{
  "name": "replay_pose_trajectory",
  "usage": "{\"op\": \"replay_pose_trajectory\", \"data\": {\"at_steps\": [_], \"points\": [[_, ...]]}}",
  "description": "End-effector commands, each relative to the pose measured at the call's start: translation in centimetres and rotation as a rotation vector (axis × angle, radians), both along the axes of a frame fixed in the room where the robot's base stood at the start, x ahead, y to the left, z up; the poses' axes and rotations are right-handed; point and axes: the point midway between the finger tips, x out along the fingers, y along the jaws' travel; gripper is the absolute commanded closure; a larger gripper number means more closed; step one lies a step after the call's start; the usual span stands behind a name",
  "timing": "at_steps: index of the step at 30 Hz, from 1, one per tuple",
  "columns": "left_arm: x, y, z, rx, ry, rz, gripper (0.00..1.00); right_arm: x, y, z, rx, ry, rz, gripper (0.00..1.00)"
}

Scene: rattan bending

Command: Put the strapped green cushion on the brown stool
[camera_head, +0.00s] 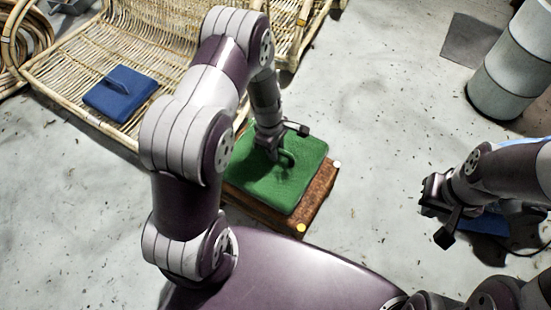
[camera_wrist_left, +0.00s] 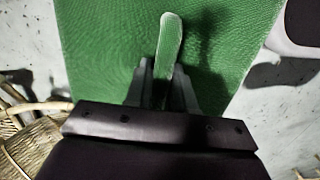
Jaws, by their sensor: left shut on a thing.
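The green cushion (camera_head: 282,190) lies flat over the brown stool (camera_head: 318,195) in the head view, with the stool's brown side showing along the right and front edges. I cannot tell whether the cushion rests fully on the stool. My left gripper (camera_head: 282,158) is above the cushion and shut on its green strap. In the left wrist view the strap (camera_wrist_left: 170,48) stands between the fingers (camera_wrist_left: 163,85), with the green cushion (camera_wrist_left: 105,45) below. My right gripper (camera_head: 437,212) hangs empty over the floor at the right; its finger gap is not clear.
A blue cushion with a strap (camera_head: 121,93) lies on a rattan lounger (camera_head: 130,35) at the upper left. Rattan coils (camera_head: 18,40) are at the far left. A grey cylinder (camera_head: 510,70) stands at the upper right. Another blue thing (camera_head: 487,222) lies beyond my right gripper. Floor right of the stool is clear.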

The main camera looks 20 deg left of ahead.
Motion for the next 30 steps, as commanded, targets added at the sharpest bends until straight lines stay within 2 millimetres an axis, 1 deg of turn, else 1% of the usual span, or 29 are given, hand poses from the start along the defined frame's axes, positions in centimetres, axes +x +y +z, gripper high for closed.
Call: {"op": "replay_pose_trajectory", "data": {"at_steps": [1,3,5,11,15,16,17,18,26,28,30], "points": [[-0.1,0.0,-1.3,-0.001,0.002,0.000,1.00,0.0,0.0,-1.1,0.000,0.000,0.000,1.00],[-0.1,0.0,-2.9,-0.001,0.002,0.001,1.00,0.0,0.0,-2.2,0.000,0.000,0.000,1.00],[0.0,0.0,-3.8,0.000,0.001,0.000,1.00,0.0,0.0,-2.8,0.000,0.000,0.000,1.00],[0.0,-0.1,-3.4,0.000,0.000,0.000,1.00,0.0,0.0,-2.4,0.000,0.000,0.000,1.00],[0.0,-0.1,-3.7,0.000,0.001,0.000,1.00,0.0,0.0,-2.5,0.000,0.000,0.000,1.00],[-0.1,-0.1,-3.8,0.000,0.002,0.000,0.74,0.0,0.0,-2.5,0.000,0.000,0.000,1.00],[-0.1,-0.1,-3.7,0.000,0.001,0.000,0.64,0.0,0.0,-2.5,0.000,0.000,0.000,1.00],[-0.1,-0.1,-3.7,0.000,0.001,0.000,0.51,0.0,0.0,-2.5,0.000,0.000,0.000,1.00],[-0.1,-0.1,-3.7,0.000,0.001,0.000,0.51,0.0,0.0,-2.5,0.000,0.000,0.000,1.00],[0.0,-0.1,-3.2,0.000,0.000,0.000,0.51,0.0,0.0,-2.2,0.000,0.000,0.000,1.00],[0.0,0.1,-1.8,0.000,-0.001,0.001,0.51,0.0,0.0,-1.2,0.000,0.000,0.000,1.00]]}}
